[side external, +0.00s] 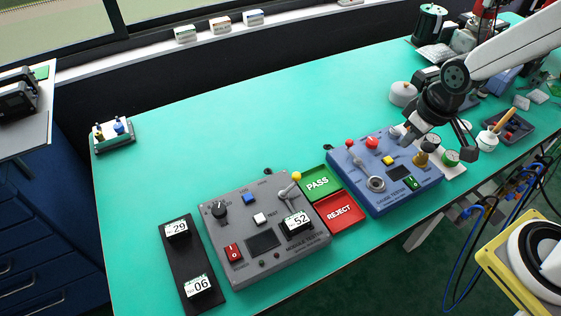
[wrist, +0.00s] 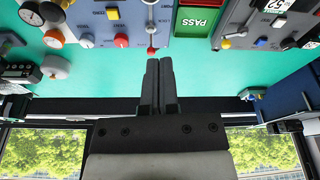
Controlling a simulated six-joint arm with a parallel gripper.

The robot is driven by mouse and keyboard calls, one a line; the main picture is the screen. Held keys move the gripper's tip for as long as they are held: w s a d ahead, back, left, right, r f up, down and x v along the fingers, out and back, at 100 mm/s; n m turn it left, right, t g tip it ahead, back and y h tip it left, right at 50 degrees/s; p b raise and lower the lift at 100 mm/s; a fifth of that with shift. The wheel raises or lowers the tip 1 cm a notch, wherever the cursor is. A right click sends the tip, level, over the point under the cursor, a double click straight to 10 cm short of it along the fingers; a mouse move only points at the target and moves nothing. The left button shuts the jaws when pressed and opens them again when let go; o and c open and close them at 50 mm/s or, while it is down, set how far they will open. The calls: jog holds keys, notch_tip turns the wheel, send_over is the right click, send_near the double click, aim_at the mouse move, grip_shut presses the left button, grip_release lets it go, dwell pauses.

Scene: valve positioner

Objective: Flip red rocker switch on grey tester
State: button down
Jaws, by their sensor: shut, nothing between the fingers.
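The grey tester (side external: 284,254) lies flat on the green bench left of centre in the side view. Its red rocker switch (side external: 233,252) is on the front left of its panel; its exact tilt is too small to tell. Part of the grey tester (wrist: 238,27) shows at the top right of the wrist view, with the rocker out of frame. My gripper (side external: 409,134) is over the back right of the blue tester, well to the right of the grey one. In the wrist view my gripper (wrist: 152,60) has its fingers together and empty.
The blue tester (side external: 364,193) has a red-ball lever (side external: 349,143) and a green rocker (side external: 412,184). A green PASS tray (side external: 317,182) and red REJECT tray (side external: 340,213) separate the testers. A yellow-ball lever (side external: 296,176) rises from the grey tester.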

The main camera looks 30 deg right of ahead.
jog(key=w+a+n, duration=0.4)
jog(key=a, duration=0.3)
jog(key=n+g+y, duration=0.3)
jog(key=n, duration=0.9)
send_over(230, 247)
jog(key=d, duration=0.4)
jog(key=x, duration=0.4)
jog(key=shift+d+f, duration=0.1)
jog(key=shift+d, duration=0.3)
jog(key=shift+f, duration=0.1)
jog(key=x, duration=1.1)
jog(key=shift+w+d+f, duration=0.2)
jog(key=shift+w+f, duration=0.05)
jog(key=shift+f, duration=1.2)
jog(key=shift+f, duration=0.1)
jog(key=shift+f, duration=0.15)
